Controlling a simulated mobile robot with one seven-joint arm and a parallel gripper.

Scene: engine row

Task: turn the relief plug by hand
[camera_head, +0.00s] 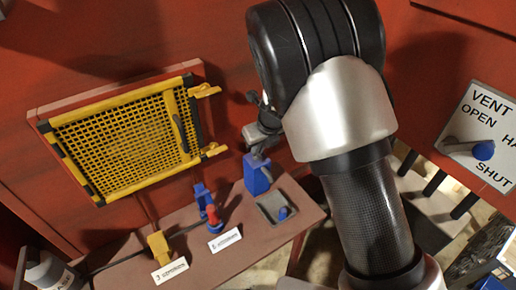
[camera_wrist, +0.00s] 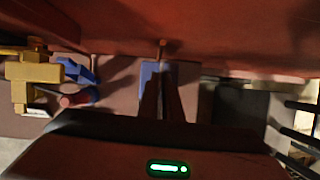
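No part carries a readable "relief plug" name, so I cannot tell for sure which one it is. A blue block (camera_head: 257,174) stands upright on the brown shelf, and my gripper (camera_head: 258,150) is right above its top, pointing down. In the wrist view the two dark fingers (camera_wrist: 163,92) reach over the blue block (camera_wrist: 158,72), and a short copper-coloured stub (camera_wrist: 161,48) shows beyond them. Whether the fingers touch or hold anything is hidden. A red knob (camera_head: 211,215) on a blue fitting (camera_head: 203,196) stands to the left; it also shows in the wrist view (camera_wrist: 78,98).
A yellow fitting (camera_head: 158,244) and small labels (camera_head: 225,241) are on the shelf. A yellow mesh guard (camera_head: 120,140) hangs on the red wall. A vent lever plate (camera_head: 480,125) is at right.

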